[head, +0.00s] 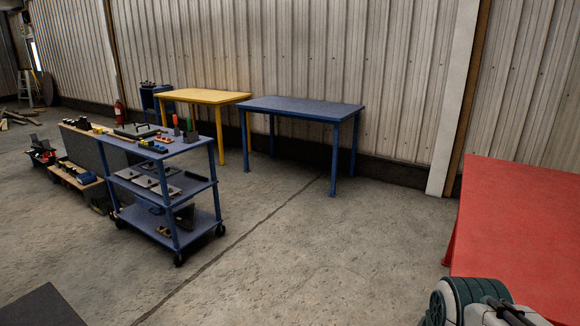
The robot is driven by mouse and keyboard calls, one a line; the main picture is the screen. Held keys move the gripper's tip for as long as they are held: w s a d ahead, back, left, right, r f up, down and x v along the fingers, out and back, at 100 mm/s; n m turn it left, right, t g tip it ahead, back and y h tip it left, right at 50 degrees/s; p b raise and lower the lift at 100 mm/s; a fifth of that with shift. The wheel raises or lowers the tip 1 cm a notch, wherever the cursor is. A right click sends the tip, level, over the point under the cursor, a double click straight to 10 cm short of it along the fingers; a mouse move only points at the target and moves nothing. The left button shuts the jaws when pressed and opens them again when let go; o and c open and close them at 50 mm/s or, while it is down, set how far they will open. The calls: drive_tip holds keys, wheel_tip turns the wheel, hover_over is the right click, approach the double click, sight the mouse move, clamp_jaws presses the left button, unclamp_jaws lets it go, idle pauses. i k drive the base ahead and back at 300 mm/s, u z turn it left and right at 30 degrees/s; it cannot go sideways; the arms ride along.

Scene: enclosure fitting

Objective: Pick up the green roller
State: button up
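A small green object (191,137) stands near the right end of the top shelf of a blue cart (207,145). It may be the green roller, but it is too small to tell its shape. A small reddish upright piece is just to the left of it. My gripper is not in view; only a green and white part of my own arm shows at the bottom right.
A yellow table (205,96) and a blue table (302,108) stand bare along the wall. A red surface (520,225) is at the right. The cart's shelves hold several parts. A red extinguisher (119,112) stands behind. The middle floor is clear.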

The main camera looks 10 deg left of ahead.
sight(188, 121)
drive_tip(key=u, duration=0.7)
drive_tip(key=i, duration=1.8)
drive_tip(key=u, duration=0.45)
drive_tip(key=i, duration=1.05)
drive_tip(key=u, duration=0.6)
drive_tip(key=i, duration=0.65)
drive_tip(key=u, duration=0.65)
drive_tip(key=i, duration=1.1)
drive_tip(key=z, duration=0.95)
drive_tip(key=i, duration=0.85)
drive_tip(key=z, duration=1.05)
